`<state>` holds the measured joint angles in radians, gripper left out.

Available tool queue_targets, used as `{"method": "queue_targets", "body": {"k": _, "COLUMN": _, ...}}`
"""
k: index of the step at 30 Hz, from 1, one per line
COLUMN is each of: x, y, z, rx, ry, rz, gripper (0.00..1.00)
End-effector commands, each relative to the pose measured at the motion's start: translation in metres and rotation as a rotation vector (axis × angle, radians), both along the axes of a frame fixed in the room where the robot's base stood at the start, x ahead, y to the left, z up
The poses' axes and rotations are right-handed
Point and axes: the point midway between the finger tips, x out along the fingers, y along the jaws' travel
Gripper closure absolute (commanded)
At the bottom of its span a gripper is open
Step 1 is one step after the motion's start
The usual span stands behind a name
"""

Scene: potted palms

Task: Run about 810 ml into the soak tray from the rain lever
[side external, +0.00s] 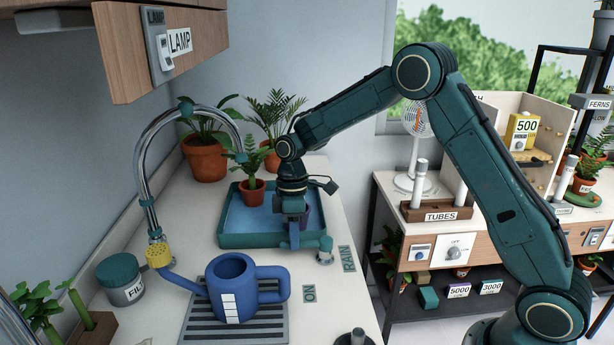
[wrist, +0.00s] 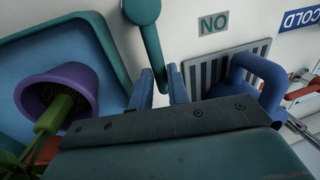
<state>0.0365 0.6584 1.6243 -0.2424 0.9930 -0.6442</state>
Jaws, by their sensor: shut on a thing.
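The soak tray (side external: 233,240) is a teal, blue-floored tray on the bench, also in the wrist view (wrist: 103,42). The rain lever (side external: 318,243) is a teal bar on a round pivot beside the tray, near the RAIN label (side external: 348,259). In the wrist view the lever (wrist: 155,45) reaches down between my fingers. My gripper (side external: 293,240) is shut on the lever's end; it also shows in the wrist view (wrist: 161,90). A curved chrome spout (side external: 146,150) arches with its tip over the tray. I see no clear water stream, and the water level cannot be told.
A terracotta-potted plant (side external: 251,192) and a purple pot (wrist: 60,90) stand in the tray. A blue watering can (side external: 232,290) stands on a slatted grate (side external: 200,330) in front. The ON label (side external: 308,293) lies beside it. A FILL jar (side external: 120,280) stands at left.

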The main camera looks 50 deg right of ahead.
Motion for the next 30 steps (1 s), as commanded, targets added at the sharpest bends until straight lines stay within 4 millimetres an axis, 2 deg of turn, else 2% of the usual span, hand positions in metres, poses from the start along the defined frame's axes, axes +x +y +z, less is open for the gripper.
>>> {"method": "queue_targets", "body": {"k": 12, "x": -0.011, "y": 0.011, "z": 0.001, "rx": -0.002, "ry": -0.003, "rz": 0.218, "gripper": 1.0}}
{"method": "queue_targets", "body": {"k": 24, "x": -0.013, "y": 0.012, "z": 0.001, "rx": -0.001, "ry": -0.003, "rz": 0.247, "gripper": 1.0}}
{"method": "queue_targets", "body": {"k": 25, "x": -0.013, "y": 0.012, "z": 0.001, "rx": -0.001, "ry": -0.003, "rz": 0.247, "gripper": 0.77}}
{"method": "queue_targets", "body": {"k": 27, "x": -0.013, "y": 0.012, "z": 0.001, "rx": 0.0, "ry": -0.002, "rz": 0.247, "gripper": 0.64}}
{"method": "queue_targets", "body": {"k": 30, "x": -0.013, "y": 0.012, "z": 0.001, "rx": -0.001, "ry": -0.002, "rz": 0.246, "gripper": 0.61}}
